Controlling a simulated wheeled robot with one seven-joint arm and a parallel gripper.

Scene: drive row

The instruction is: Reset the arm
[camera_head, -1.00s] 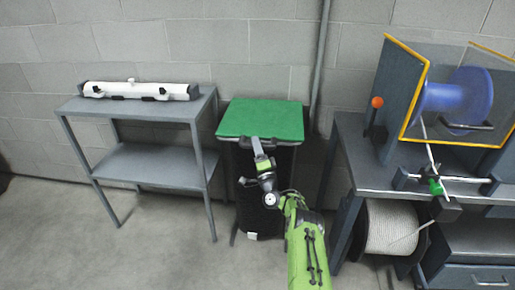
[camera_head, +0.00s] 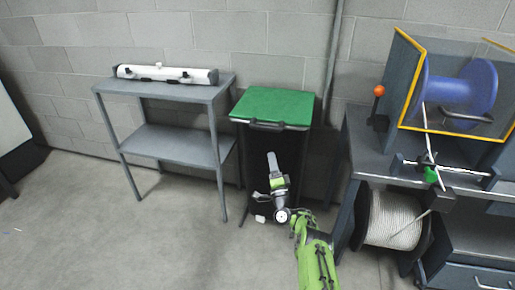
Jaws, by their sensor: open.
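My green arm reaches up from the bottom of the head view, right of the middle. My gripper (camera_head: 272,160) is at its far end, in front of the black body of the bin with the green lid (camera_head: 273,104). The gripper appears below the lid's front edge in the picture. Its jaws are small and hard to make out, and I see nothing held in them. I cannot tell how far the gripper is from the bin.
A grey two-level shelf (camera_head: 175,146) stands left, with a white tube-like device (camera_head: 166,74) on top. At right, a workbench (camera_head: 362,150) carries a guarded blue spool (camera_head: 462,95) and an orange-knobbed lever (camera_head: 378,91). A white rope reel (camera_head: 394,218) sits below. Floor is clear at left front.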

